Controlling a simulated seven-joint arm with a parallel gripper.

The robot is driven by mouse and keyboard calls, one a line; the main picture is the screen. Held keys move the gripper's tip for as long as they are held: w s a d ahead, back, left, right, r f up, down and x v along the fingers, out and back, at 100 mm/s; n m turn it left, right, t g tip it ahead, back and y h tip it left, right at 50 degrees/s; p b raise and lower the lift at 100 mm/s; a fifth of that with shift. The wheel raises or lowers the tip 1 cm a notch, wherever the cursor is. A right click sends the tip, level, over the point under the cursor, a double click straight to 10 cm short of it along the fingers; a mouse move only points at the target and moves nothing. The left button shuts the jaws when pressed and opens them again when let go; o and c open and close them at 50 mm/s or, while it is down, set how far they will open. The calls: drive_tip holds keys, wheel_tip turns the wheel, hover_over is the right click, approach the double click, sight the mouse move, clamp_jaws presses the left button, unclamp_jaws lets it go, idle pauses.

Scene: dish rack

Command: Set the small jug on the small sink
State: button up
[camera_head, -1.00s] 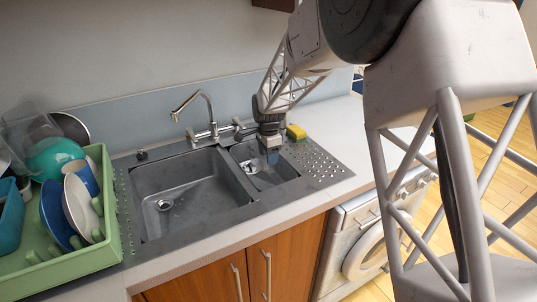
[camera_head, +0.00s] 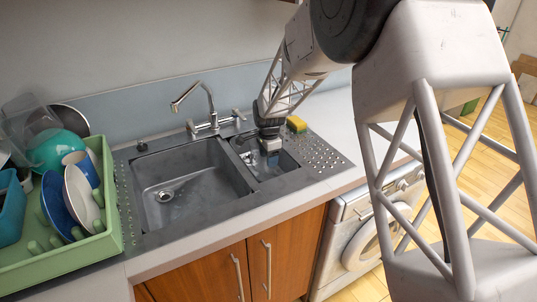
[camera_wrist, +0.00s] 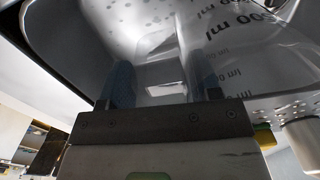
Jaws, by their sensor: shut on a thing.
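The small jug (camera_wrist: 238,50) is clear, with dark ml markings, and fills much of the wrist view. My gripper (camera_wrist: 162,75) is shut on a clear part of it between two bluish fingers. Which part is held is hard to tell. In the head view my gripper (camera_head: 270,147) points down over the small sink (camera_head: 287,163), the right-hand grey basin. The jug is barely visible there because it is transparent and partly hidden by my gripper. I cannot tell whether it touches the basin.
The large basin (camera_head: 195,180) lies left of the small sink, with a tap (camera_head: 208,110) behind. A yellow sponge (camera_head: 297,123) sits behind right of my gripper. A green dish rack (camera_head: 75,252) with dishes stands left.

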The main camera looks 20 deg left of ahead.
drive_tip(key=shift+f, duration=0.3)
idle(0.4)
drive_tip(key=shift+f, duration=0.5)
drive_tip(key=shift+f, duration=0.2)
idle(0.5)
drive_tip(key=o, duration=1.3)
drive_tip(key=shift+r, duration=3.85)
clamp_jaws()
